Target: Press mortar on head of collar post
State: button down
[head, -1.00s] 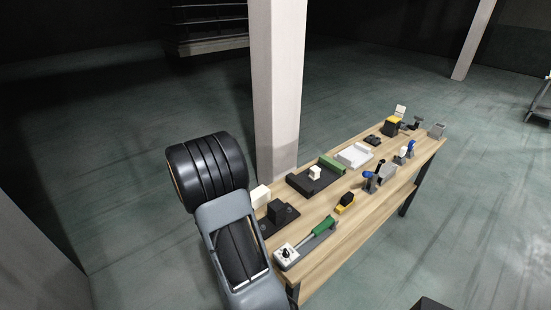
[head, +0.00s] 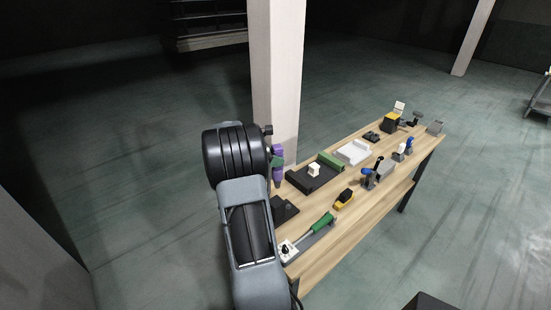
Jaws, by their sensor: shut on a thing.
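My gripper (head: 277,168) shows only in part, as a purple piece pointing down past the right side of my dark wrist. It is over the near left end of the wooden bench, at the back edge. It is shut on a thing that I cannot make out. A cream block (head: 314,169) stands on a black tray (head: 301,181) to the right of the gripper. A flat black plate (head: 285,209) lies just below and right of the gripper. I cannot tell which piece is the mortar or the collar post. My arm hides the bench's left end.
A green-handled tool (head: 320,224) lies along the front of the bench (head: 350,214), near a yellow and black piece (head: 343,198). A white tray (head: 353,153) and several small tools stand farther right. A thick pale pillar (head: 276,80) rises behind the bench.

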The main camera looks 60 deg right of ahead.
aim_at(273, 169)
jog(key=shift+w+a, duration=0.15)
jog(key=shift+f, duration=0.25)
jog(key=shift+f+b, duration=1.4)
jog(key=shift+f, duration=0.9)
jog(key=shift+r, duration=0.15)
jog(key=shift+r+p, duration=0.65)
jog(key=shift+f, duration=0.15)
